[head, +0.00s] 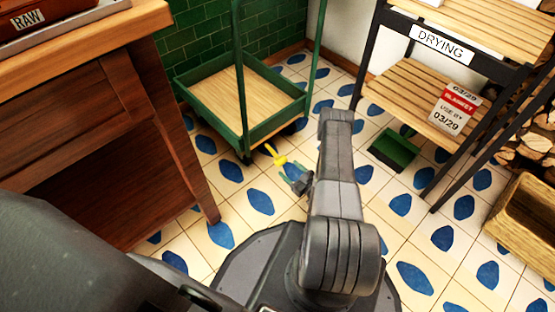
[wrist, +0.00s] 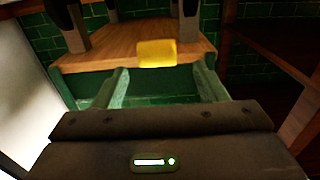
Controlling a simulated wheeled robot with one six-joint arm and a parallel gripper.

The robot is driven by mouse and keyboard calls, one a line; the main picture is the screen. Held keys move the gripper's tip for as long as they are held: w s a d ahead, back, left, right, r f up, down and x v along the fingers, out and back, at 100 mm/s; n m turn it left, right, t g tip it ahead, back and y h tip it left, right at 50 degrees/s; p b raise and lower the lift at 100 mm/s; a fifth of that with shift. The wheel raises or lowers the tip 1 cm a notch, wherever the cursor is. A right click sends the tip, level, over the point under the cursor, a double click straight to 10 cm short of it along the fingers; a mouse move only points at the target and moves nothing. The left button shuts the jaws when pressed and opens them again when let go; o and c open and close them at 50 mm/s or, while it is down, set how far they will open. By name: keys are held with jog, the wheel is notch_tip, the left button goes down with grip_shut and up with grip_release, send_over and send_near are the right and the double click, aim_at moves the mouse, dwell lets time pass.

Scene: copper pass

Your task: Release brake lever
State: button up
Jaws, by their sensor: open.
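The brake lever (head: 276,156) is a small yellow piece low at the front of the green cart (head: 262,131), just above the floor. In the wrist view a yellow block, which looks like the lever's pad (wrist: 156,53), sits ahead of and slightly left of centre between my fingers. My gripper (head: 292,174) is low over the tiles, close beside the lever in the head view. In the wrist view my gripper (wrist: 163,78) has its two greenish fingers spread apart with nothing between them. Whether a fingertip touches the lever cannot be told.
A wooden counter (head: 130,120) stands at the left. A drying rack (head: 410,95) with a dated blanket label stands at the right, with a green dustpan-like item (head: 395,152) on the floor and a wooden crate (head: 525,215) nearby. Tiled floor (head: 430,255) is free in front.

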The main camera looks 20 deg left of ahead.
aim_at(278, 157)
jog(key=b+x, duration=0.2)
jog(key=x, duration=0.6)
jog(key=shift+w+a, duration=0.2)
jog(key=shift+w, duration=0.1)
